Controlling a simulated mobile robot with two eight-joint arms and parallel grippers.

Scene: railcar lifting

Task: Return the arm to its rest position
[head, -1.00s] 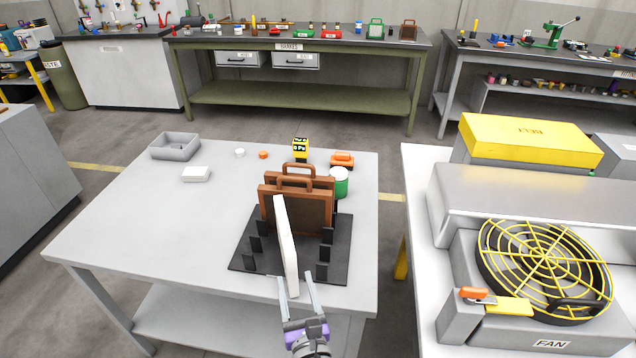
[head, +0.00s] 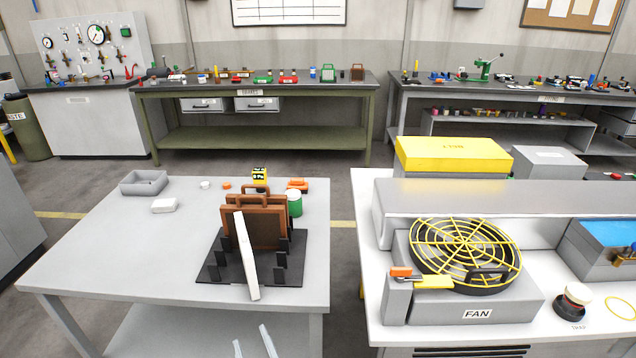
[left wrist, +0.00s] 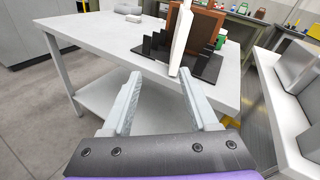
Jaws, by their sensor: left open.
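My left gripper (head: 254,346) shows only its two pale fingertips at the bottom edge of the head view, below the front edge of the white table. In the left wrist view my left gripper (left wrist: 158,90) is open and empty, in front of the table edge and apart from everything. A white panel (head: 246,256) leans in the black slotted rack (head: 210,272), beside brown framed panels with handles (head: 254,225). The white panel also shows in the left wrist view (left wrist: 181,40). My right gripper is in neither view.
The white table (head: 120,245) holds a grey tray (head: 144,182), a white box (head: 164,206) and a green can (head: 294,203). At right, another bench carries a caged fan (head: 465,252) and a yellow box (head: 453,155). Floor shows between the two tables.

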